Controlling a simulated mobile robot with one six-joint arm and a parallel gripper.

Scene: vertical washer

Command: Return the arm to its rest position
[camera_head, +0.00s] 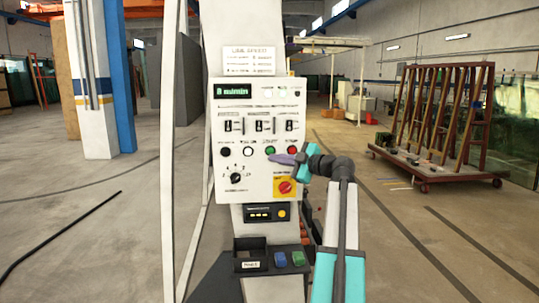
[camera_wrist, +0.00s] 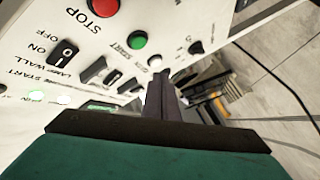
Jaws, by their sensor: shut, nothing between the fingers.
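My gripper (camera_head: 277,158) is in front of the white control panel (camera_head: 228,183) in the head view, by its lower row of buttons. Its fingers are shut with nothing between them. In the wrist view my gripper (camera_wrist: 162,80) points toward the panel (camera_wrist: 60,20) near a white button (camera_wrist: 155,61) and a green button (camera_wrist: 136,40). I cannot tell whether the tips touch the panel. My arm reaches up from the lower right, bent at the wrist. The panel's display (camera_head: 232,91) is lit green.
A red knob on a yellow plate (camera_head: 286,188) is below my gripper. A small box with an orange button (camera_head: 265,213) is under the panel. A wheeled rack (camera_head: 440,172) stands at the right. A dark cable (camera_head: 60,236) lies on the left floor. Open floor surrounds the machine.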

